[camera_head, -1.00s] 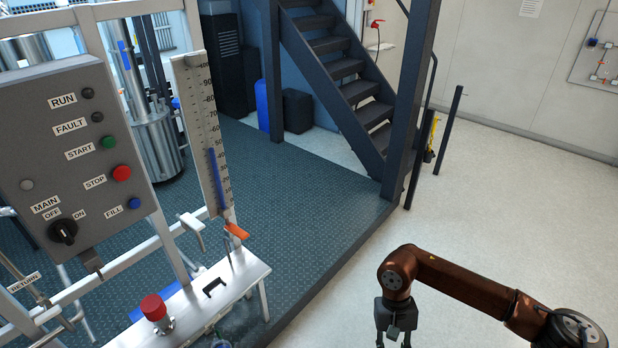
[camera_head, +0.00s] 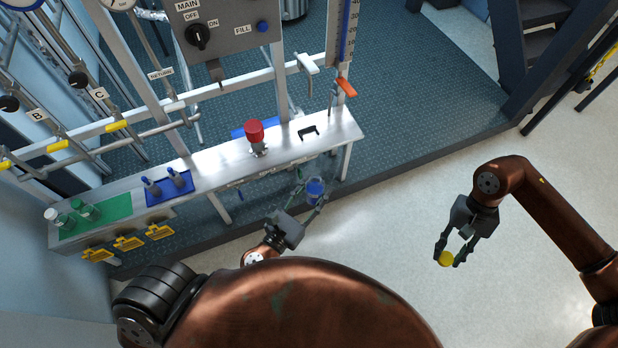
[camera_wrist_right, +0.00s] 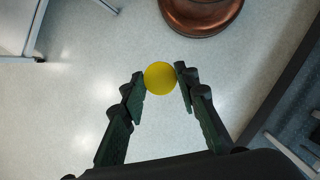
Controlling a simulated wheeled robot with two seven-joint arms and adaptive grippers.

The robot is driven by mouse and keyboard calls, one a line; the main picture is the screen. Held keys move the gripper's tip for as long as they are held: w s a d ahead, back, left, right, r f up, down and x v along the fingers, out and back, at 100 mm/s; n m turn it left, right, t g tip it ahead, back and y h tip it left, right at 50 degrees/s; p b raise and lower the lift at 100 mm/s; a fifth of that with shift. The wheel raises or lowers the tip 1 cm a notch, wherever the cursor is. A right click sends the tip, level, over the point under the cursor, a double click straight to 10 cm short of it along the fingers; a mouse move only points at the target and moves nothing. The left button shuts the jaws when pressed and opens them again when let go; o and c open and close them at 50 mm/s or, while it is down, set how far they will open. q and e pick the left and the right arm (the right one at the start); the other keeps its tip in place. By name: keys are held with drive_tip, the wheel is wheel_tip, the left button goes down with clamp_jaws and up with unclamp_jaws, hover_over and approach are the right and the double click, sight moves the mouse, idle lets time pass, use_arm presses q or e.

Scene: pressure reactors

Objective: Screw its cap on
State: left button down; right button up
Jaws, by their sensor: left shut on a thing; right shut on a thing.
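My left gripper (camera_head: 309,196) is in the head view, in front of the white bench. It is shut on a small container with a blue top or contents (camera_head: 315,187), which looks roughly upright; its lower part is hard to make out. My right gripper (camera_head: 454,258) is over the pale floor, well to the right of the container. It is shut on a round yellow cap (camera_head: 446,259). In the right wrist view the cap (camera_wrist_right: 160,78) sits between the two fingertips. The cap and the container are apart.
The white bench (camera_head: 225,172) carries a red-topped fitting (camera_head: 254,132), a blue tray (camera_head: 170,187) and a green mat (camera_head: 95,216) with small bottles. Yellow holders (camera_head: 128,243) hang at its front edge. The floor between my grippers is clear.

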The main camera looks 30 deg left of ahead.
use_arm(q)
drive_tip(key=w+d+m+g+h, duration=0.2)
drive_tip(key=d+m+h, duration=0.1)
drive_tip(key=d, duration=0.3)
drive_tip(key=w+d+r+m+g+h, duration=0.1)
drive_tip(key=w+d+m+g+h, duration=0.1)
drive_tip(key=d+h, duration=0.4)
drive_tip(key=shift+w+d+m, duration=0.4)
drive_tip(key=shift+w+m, duration=0.4)
use_arm(e)
drive_tip(key=w+a+r+m+t+y, duration=0.1)
drive_tip(key=w+a+r+m, duration=0.1)
drive_tip(key=a+r+m, duration=0.3)
drive_tip(key=w+a+r+m+t+y, duration=0.1)
drive_tip(key=a+r+m, duration=0.5)
drive_tip(key=a, duration=0.6)
drive_tip(key=w+a+r+m+t+y, duration=0.1)
drive_tip(key=w+a+r+m+y, duration=0.2)
drive_tip(key=a, duration=0.6)
wheel_tip(320, 180, up, 2)
drive_tip(key=m, duration=0.3)
drive_tip(key=shift+w+r+t, duration=0.25)
drive_tip(key=shift+w+t, duration=0.15)
drive_tip(key=shift+d+f, duration=0.1)
drive_tip(key=shift+f, duration=1.9)
